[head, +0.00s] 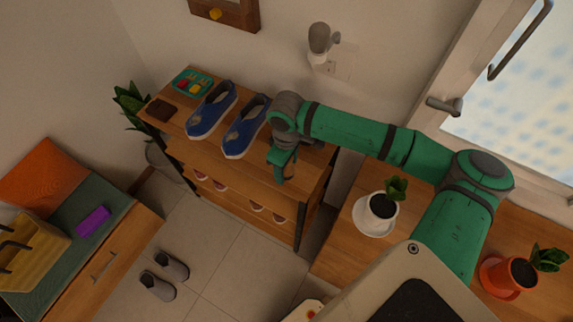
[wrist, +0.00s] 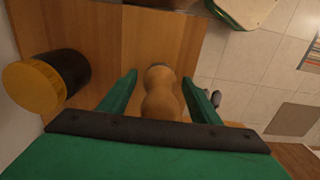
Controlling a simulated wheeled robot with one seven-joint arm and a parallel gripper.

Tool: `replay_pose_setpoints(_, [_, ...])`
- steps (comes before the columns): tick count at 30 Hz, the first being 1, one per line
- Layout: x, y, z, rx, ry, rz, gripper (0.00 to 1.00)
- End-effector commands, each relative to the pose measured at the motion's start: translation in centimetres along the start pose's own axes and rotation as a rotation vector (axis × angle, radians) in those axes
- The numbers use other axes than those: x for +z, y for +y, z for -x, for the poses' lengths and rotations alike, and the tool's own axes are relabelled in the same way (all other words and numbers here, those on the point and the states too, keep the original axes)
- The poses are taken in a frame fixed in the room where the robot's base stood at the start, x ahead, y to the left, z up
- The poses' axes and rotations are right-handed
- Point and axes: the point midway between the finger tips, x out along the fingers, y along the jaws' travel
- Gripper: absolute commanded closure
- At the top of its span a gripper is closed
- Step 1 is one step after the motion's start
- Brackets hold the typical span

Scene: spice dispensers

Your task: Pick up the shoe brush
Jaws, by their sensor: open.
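A tan wooden piece with a rounded, waisted shape, which looks like the shoe brush's handle (wrist: 161,101), stands between my fingers in the wrist view. It is near the edge of the wooden shelf top. My gripper (wrist: 159,82) is open, with one green finger on each side of it; I see a gap at the left finger, and cannot tell if the right one touches. In the head view my gripper (head: 283,165) points down at the right end of the shoe rack, and mostly hides the brush.
Blue shoes (head: 245,126), a dark brown block (head: 161,110) and a teal tray (head: 192,82) are on the rack (head: 215,152). A white-potted plant (head: 382,207) stands on the bench to the right.

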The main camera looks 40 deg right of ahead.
Motion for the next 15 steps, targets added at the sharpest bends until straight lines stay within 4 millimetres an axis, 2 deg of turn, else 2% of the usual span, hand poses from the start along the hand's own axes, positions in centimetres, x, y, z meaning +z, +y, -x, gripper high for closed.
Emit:
replay_pose_setpoints(4, [-0.01, 0.00, 0.02, 0.000, 0.000, 0.000, 0.43])
replay_pose_setpoints(9, [-0.01, 0.00, 0.03, 0.000, 0.000, 0.000, 0.83])
replay_pose_setpoints(10, [-0.02, 0.00, 0.03, 0.000, 0.000, 0.000, 0.87])
replay_pose_setpoints(15, [-0.02, 0.01, 0.05, 0.000, 0.000, 0.000, 0.87])
